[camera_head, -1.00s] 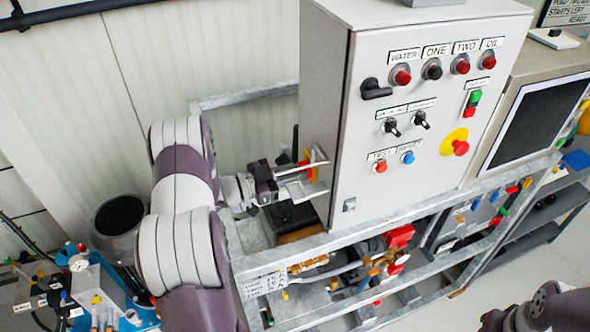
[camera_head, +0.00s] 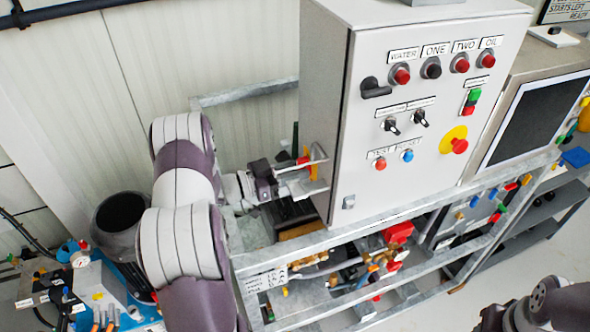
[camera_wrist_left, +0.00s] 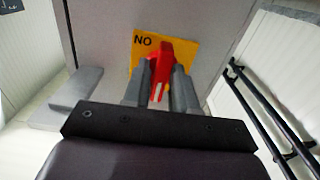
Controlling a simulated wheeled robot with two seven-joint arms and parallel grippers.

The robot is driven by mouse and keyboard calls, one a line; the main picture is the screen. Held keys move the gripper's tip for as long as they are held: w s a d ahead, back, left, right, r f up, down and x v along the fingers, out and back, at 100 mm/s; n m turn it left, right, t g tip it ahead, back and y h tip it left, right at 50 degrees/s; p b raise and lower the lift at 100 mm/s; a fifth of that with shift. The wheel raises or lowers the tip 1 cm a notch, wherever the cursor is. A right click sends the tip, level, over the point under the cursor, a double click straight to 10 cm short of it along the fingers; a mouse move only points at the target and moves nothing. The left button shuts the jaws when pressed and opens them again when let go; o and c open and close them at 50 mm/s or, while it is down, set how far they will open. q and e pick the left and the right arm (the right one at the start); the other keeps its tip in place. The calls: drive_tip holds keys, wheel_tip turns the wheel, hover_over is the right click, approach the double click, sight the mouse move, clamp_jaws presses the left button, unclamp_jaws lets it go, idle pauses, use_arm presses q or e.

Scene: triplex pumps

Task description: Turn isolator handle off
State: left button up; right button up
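The isolator handle (camera_wrist_left: 163,62) is red and sits on a yellow plate (camera_wrist_left: 142,42) marked "NO" in the left wrist view. It is on the left side of the grey control cabinet (camera_head: 325,130), where the head view shows it only as small bits of red and yellow. My left gripper (camera_wrist_left: 160,88) has one finger on each side of the handle. The handle fills the gap between the fingertips, which look closed on it. In the head view my left gripper (camera_head: 300,178) reaches the cabinet's side from the left. Only part of my right arm shows, at bottom right.
The cabinet front carries buttons, switches, a black knob (camera_head: 375,88) and a red emergency stop (camera_head: 459,146). A metal frame (camera_head: 350,238) with pipes and valves runs below. A screen (camera_head: 535,120) stands at right. The wall is behind my left arm.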

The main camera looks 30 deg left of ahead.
use_arm(q)
drive_tip(key=shift+o, duration=0.5)
drive_tip(key=shift+a, duration=0.1)
drive_tip(key=shift+s, duration=0.1)
drive_tip(key=b+v, duration=0.4)
drive_tip(key=v, duration=0.8)
drive_tip(key=shift+s+a+b, duration=0.15)
drive_tip(key=shift+a+b, duration=0.1)
drive_tip(key=shift+b, duration=0.15)
